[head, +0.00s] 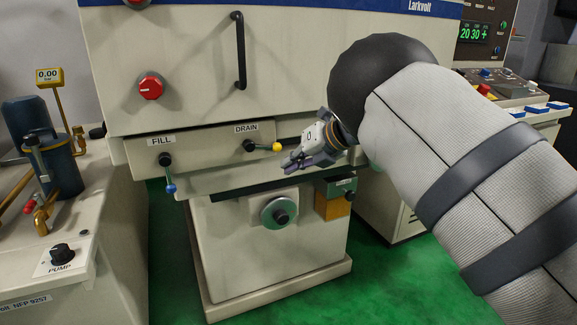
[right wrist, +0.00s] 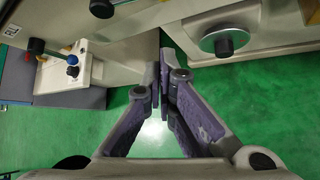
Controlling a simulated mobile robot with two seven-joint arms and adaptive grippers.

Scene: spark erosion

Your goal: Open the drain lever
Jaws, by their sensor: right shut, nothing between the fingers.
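The drain lever (head: 262,147) is on the front panel under the DRAIN label (head: 246,128). It has a black hub and a yellow knob, and it lies about level, pointing right. In the right wrist view a black hub (right wrist: 102,8), seemingly the drain lever's, shows at the top edge; its yellow knob is not seen there. My right gripper (head: 288,163) is shut and empty, close to the yellow knob, slightly below and right of it in the head view. Its closed fingers (right wrist: 160,88) show in the right wrist view. I cannot tell whether it touches the knob. My left gripper is not in view.
The fill lever (head: 168,173) with its blue knob hangs down to the left. A pump bench (head: 105,218) stands at left. Green floor (head: 172,255) is clear between them.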

